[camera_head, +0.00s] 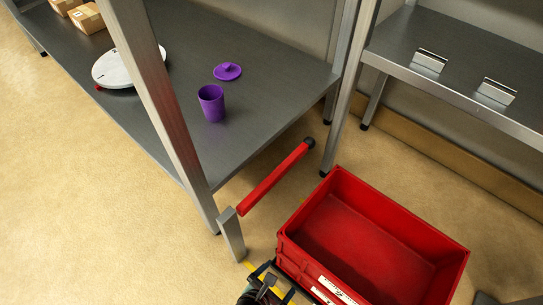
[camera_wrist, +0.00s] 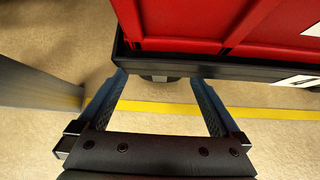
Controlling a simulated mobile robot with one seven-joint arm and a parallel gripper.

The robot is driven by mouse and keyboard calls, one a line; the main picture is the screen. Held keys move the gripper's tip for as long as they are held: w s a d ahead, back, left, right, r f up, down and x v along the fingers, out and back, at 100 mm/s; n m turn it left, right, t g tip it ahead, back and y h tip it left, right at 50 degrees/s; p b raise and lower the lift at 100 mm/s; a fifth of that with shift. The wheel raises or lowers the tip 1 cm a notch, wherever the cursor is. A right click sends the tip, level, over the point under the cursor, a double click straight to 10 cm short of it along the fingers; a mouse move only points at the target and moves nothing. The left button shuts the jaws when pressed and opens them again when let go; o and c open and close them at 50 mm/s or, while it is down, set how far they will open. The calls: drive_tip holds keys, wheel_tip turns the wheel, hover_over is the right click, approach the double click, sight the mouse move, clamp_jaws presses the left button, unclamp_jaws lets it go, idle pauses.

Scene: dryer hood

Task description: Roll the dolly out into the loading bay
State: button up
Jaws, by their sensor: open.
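The dolly is a low black frame (camera_wrist: 215,70) under a red crate (camera_head: 375,245); the crate fills the top of the wrist view (camera_wrist: 200,22). The crate looks empty inside. A dark caster shows below the frame in the wrist view. My gripper (camera_wrist: 160,82) is open, its two fingers spread and pointing at the near edge of the frame. The fingertips reach close to or under that edge; I cannot tell whether they touch it. In the head view my gripper (camera_head: 277,283) is at the crate's lower left corner.
A red bar (camera_head: 274,179) with a dark end extends from a short grey post (camera_head: 231,235), left of the crate. A yellow floor line (camera_wrist: 170,108) passes under my fingers. A grey table (camera_head: 185,60) holds a purple cup (camera_head: 211,103) and lid. Open floor lies left.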

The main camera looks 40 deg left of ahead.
drive_tip(key=shift+w+f, duration=0.5)
drive_tip(key=shift+w, duration=0.05)
clamp_jaws()
